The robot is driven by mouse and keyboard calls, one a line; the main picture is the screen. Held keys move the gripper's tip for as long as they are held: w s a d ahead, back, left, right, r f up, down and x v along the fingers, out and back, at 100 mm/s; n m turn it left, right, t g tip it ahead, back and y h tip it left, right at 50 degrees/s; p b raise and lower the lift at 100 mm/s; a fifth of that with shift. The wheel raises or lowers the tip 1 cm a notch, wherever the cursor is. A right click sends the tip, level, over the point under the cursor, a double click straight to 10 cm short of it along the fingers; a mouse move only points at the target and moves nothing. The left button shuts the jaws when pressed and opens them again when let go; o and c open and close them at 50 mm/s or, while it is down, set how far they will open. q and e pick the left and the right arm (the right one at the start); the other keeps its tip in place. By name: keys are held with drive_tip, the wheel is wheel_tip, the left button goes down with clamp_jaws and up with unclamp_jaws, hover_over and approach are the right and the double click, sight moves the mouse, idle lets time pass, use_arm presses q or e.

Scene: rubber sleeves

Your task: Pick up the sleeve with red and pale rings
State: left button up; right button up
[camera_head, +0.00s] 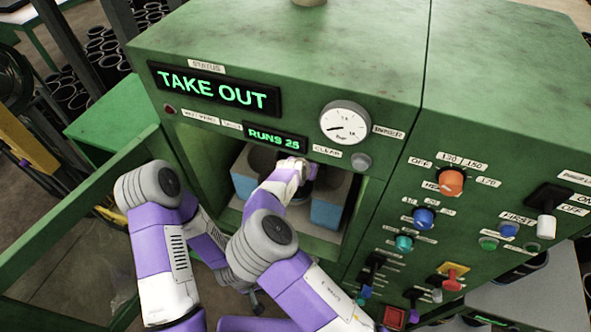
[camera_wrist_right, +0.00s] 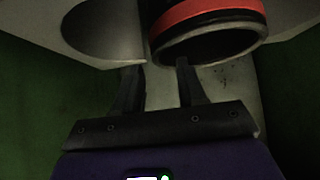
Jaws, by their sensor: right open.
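In the right wrist view, a black hollow sleeve (camera_wrist_right: 207,14) with a broad red ring shows at the top, its open end toward me. In the head view my right arm reaches into the machine's chamber (camera_head: 299,229); the wrist hides most of the sleeve. My left gripper (camera_head: 257,303) is small and dark below the chamber, partly hidden by my right arm.
The green machine (camera_head: 390,35) shows "TAKE OUT" and "RUNS 25". Blue-sided grey blocks (camera_head: 327,212) flank my wrist inside the chamber, leaving little side room. An open green door (camera_head: 85,205) stands left. Knobs and switches cover the right panel (camera_head: 455,215).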

drive_tip(key=x, duration=0.3)
drive_tip(key=p+x, duration=0.1)
drive_tip(key=x, duration=0.1)
drive_tip(key=shift+d, duration=0.35)
clamp_jaws()
idle(0.9)
drive_tip(key=shift+w+r, duration=0.1)
